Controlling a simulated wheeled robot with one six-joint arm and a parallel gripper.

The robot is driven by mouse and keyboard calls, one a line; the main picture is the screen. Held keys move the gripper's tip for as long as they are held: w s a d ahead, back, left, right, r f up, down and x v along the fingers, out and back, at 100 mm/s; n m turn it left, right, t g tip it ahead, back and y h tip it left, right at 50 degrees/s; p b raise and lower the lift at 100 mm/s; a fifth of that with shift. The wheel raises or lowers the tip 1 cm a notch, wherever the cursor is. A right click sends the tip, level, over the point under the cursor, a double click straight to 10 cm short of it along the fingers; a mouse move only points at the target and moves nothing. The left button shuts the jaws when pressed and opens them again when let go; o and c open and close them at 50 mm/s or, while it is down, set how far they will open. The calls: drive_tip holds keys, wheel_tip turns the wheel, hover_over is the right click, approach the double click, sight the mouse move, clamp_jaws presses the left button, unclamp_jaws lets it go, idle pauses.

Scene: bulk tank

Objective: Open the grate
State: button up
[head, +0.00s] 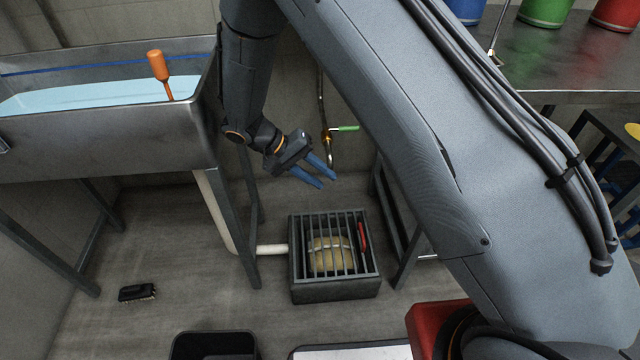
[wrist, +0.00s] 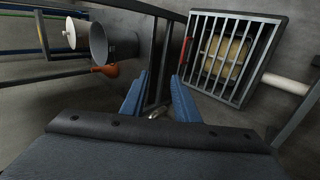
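The grate (head: 330,240) is a set of parallel grey metal bars lying closed over a dark square box (head: 335,291) on the floor. A red handle (head: 362,237) is at its right side in the head view. A tan rounded thing shows beneath the bars. In the wrist view the grate (wrist: 228,55) is at the upper right, with the red handle (wrist: 187,50) on its left side. My gripper (head: 326,177) is above and behind the grate, apart from it. Its two blue fingers are spread with nothing between them, as the wrist view also shows (wrist: 157,90).
A steel tank (head: 120,130) of pale blue liquid with an orange-handled tool (head: 158,70) stands at left. A pale pipe (head: 271,249) meets the box. A tap with a green lever (head: 344,128) is behind. Metal legs flank the box. A black brush (head: 137,292) lies on the floor.

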drive_tip(key=shift+r, duration=0.2)
idle(0.4)
drive_tip(key=s+r+n+y, duration=0.2)
drive_tip(key=s+r+y, duration=0.3)
drive_tip(key=s+r, duration=0.7)
drive_tip(key=s+r+n+y, duration=0.35)
drive_tip(key=s+r, duration=0.55)
drive_tip(key=s, duration=0.5)
drive_tip(key=d+r+m+p, duration=0.6)
drive_tip(key=d+r+p, duration=1)
drive_tip(key=p, duration=0.8)
wheel_tip(320, 180, up, 4)
drive_tip(key=shift+s+f, duration=0.15)
drive_tip(key=shift+s, duration=0.25)
